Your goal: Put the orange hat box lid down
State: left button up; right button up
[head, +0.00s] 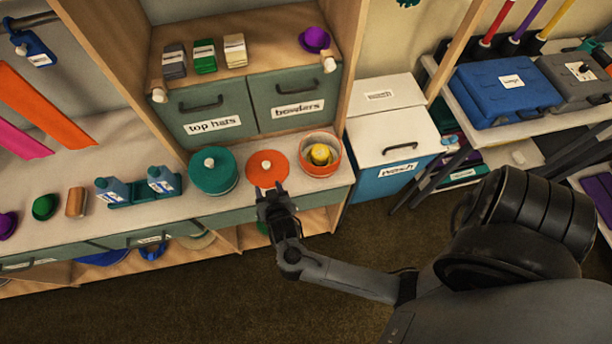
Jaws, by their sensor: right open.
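The orange hat box lid (267,169) lies flat on the counter, with a small white knob on top. The open orange hat box (319,166) stands just to its right, with a yellow hat (320,154) inside. My right gripper (270,190) is open at the front edge of the lid, its fingers pointing toward it. Whether the fingertips touch the lid is hard to tell. My left gripper is not in view.
A lidded green hat box (214,171) stands close on the left of the lid. Two blue bottles (162,180) sit farther left. Drawers (298,95) rise behind. A white and blue bin (392,150) stands right of the counter.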

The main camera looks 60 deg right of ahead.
jog(key=s+a+r+n+g+y, duration=0.2)
jog(key=s+r+n+g+y, duration=0.1)
jog(key=s, duration=0.6)
jog(key=s+a+r+n+g+y, duration=0.2)
jog(key=s+r+n, duration=0.4)
jog(key=s, duration=0.3)
jog(key=shift+r+n+g+y, duration=0.15)
jog(key=shift+n+g+y, duration=0.4)
jog(key=shift+y, duration=0.55)
